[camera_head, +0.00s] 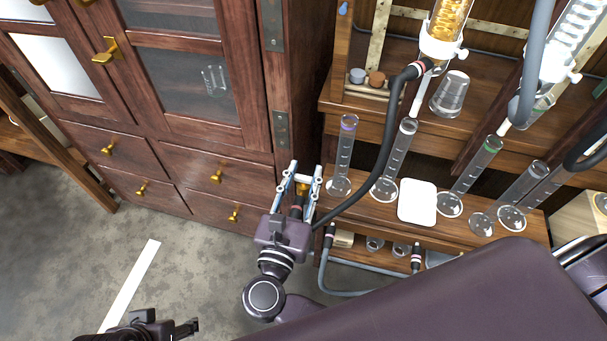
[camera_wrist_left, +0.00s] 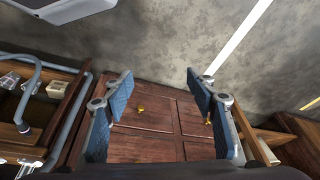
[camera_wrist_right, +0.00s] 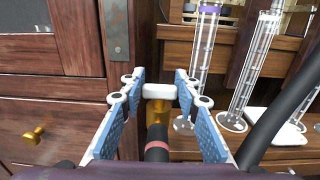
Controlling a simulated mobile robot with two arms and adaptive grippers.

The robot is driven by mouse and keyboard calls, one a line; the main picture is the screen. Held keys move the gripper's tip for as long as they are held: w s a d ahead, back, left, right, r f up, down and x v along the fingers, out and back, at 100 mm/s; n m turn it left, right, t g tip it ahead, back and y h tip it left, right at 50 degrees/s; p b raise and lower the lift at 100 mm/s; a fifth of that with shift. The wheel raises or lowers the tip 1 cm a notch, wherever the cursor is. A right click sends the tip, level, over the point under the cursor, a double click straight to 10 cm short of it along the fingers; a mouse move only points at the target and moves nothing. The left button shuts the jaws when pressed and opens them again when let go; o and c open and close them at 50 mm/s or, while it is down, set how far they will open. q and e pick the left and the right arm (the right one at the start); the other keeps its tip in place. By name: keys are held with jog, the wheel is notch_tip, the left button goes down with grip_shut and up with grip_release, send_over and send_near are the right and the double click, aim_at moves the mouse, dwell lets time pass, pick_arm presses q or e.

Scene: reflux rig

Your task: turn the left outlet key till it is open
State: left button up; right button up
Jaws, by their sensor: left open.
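The left outlet key is a pale crossbar handle (camera_wrist_right: 158,91) on a brass outlet (camera_wrist_right: 157,113), seen in the right wrist view. It lies crosswise to the outlet, and a black hose end with a pink band is fitted below. My right gripper (camera_head: 301,176) is at the shelf's left end. In its wrist view its partly closed blue fingers flank the key's two ends; whether they touch it I cannot tell. My left gripper (camera_head: 190,328) is low at the left over the floor. Its wrist view shows its fingers (camera_wrist_left: 160,95) wide apart and empty.
A grey hose (camera_head: 380,170) runs from the right gripper's spot up to the glassware. Glass cylinders (camera_head: 345,155) and a white pad (camera_head: 417,202) stand close on the wooden shelf. A drawer cabinet (camera_head: 200,165) is at the left. The grey floor (camera_head: 190,270) is open.

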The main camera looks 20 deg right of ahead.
jog(key=c, duration=0.5)
